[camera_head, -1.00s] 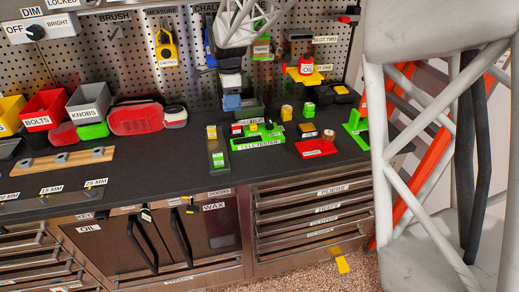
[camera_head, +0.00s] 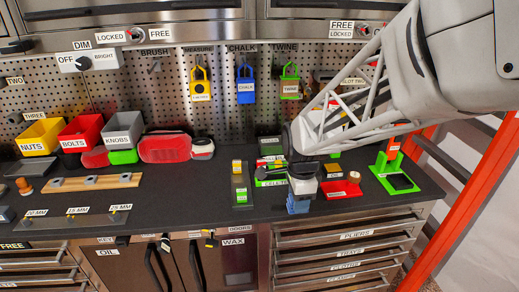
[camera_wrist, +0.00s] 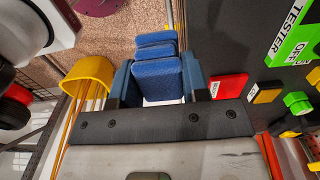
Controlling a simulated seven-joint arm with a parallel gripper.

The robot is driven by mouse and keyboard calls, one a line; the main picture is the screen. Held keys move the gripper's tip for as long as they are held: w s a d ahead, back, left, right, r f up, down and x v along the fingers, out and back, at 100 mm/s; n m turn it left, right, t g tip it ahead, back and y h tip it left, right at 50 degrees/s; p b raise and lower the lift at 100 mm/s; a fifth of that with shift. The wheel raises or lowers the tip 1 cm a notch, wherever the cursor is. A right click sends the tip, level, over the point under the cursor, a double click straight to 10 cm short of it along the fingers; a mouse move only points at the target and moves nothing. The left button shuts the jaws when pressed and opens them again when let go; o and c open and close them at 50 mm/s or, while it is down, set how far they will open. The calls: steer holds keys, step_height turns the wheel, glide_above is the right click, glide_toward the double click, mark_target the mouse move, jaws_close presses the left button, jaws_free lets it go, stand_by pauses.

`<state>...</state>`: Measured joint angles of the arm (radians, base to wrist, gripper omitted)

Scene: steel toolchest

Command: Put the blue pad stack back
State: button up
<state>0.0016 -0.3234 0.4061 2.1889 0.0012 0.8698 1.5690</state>
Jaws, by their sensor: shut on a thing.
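The blue pad stack (camera_wrist: 157,78) shows in the wrist view as several bright blue rounded pads between the two slate-blue fingers. My gripper (camera_wrist: 156,82) is shut on it, with the fingers at the pads' left and right sides. The pads cannot be told clearly from the fingers there. The place where the stack belongs cannot be made out.
The dark counter (camera_head: 180,205) has clear room at its middle. Bins (camera_head: 82,136) stand at left. Drawers (camera_head: 345,237) are below.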

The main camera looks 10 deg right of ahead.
steer(key=s, duration=0.1)
steer(key=s+f, duration=0.1)
steer(key=s, duration=0.1)
steer(key=shift+s+d+f, duration=0.2)
steer(key=shift+s+d, duration=0.1)
steer(key=shift+s, duration=0.05)
steer(key=shift+w, duration=0.1)
steer(key=w, duration=0.5)
steer(key=w+f, duration=0.1)
steer(key=w, duration=1)
steer(key=shift+d+f, duration=0.1)
steer(key=shift+f, duration=0.1)
steer(key=shift+f, duration=1.8)
steer(key=shift+f, duration=0.1)
steer(key=o, duration=0.9)
